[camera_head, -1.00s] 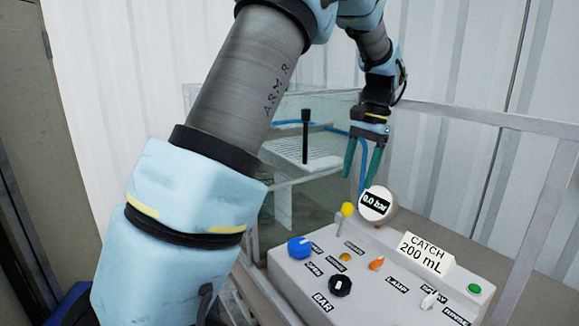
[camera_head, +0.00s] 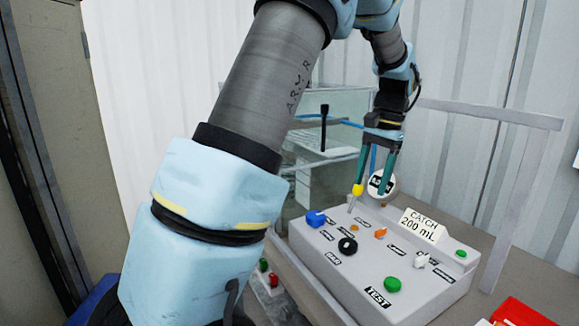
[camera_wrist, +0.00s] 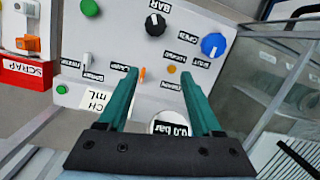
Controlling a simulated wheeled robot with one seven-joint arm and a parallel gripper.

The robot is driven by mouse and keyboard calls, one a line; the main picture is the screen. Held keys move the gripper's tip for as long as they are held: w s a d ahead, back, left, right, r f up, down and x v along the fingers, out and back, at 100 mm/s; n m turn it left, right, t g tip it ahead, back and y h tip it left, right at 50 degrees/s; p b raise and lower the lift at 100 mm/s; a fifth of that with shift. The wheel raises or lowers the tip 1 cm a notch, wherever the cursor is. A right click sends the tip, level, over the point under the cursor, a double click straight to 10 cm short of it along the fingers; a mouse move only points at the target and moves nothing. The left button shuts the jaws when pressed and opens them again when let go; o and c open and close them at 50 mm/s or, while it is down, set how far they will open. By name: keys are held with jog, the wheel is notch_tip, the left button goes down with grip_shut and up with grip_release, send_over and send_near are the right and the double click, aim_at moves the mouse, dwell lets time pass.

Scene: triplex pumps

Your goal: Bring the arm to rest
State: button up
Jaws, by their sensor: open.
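My gripper (camera_head: 373,190) hangs at the end of my arm above the back of the grey control panel (camera_head: 440,287). Its two green fingers are apart with nothing between them. In the head view one fingertip overlaps the yellow-tipped lever (camera_head: 357,190), and the other overlaps the round pressure gauge (camera_head: 389,183); I cannot tell whether they touch. In the wrist view the fingers (camera_wrist: 160,88) spread over the panel, and the gauge, reading 0.0 bar (camera_wrist: 171,128), lies between their bases.
The panel carries a blue knob (camera_head: 315,218), a black knob (camera_head: 347,246), a green button (camera_head: 393,285) and a "CATCH 200 mL" sign (camera_head: 420,227). A glass tank (camera_head: 345,105) stands behind. A grey rail (camera_head: 500,205) runs at right. A red bin (camera_head: 520,313) is at lower right.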

jog(key=s+a+f+n, duration=0.2)
jog(key=s+a+n, duration=0.1)
jog(key=a, duration=0.5)
jog(key=s+a+f+n+t+h, duration=0.1)
jog(key=s+a+f+n, duration=0.1)
jog(key=a, duration=0.7)
jog(key=s+a+f+n+t+h, duration=0.1)
jog(key=s+a+f+n, duration=0.2)
jog(key=s+a, duration=0.3)
jog(key=a+f, duration=0.1)
jog(key=a, duration=0.1)
jog(key=shift+s+a+f+n, duration=0.15)
jog(key=shift+s+a+n, duration=0.15)
jog(key=shift+a, duration=0.05)
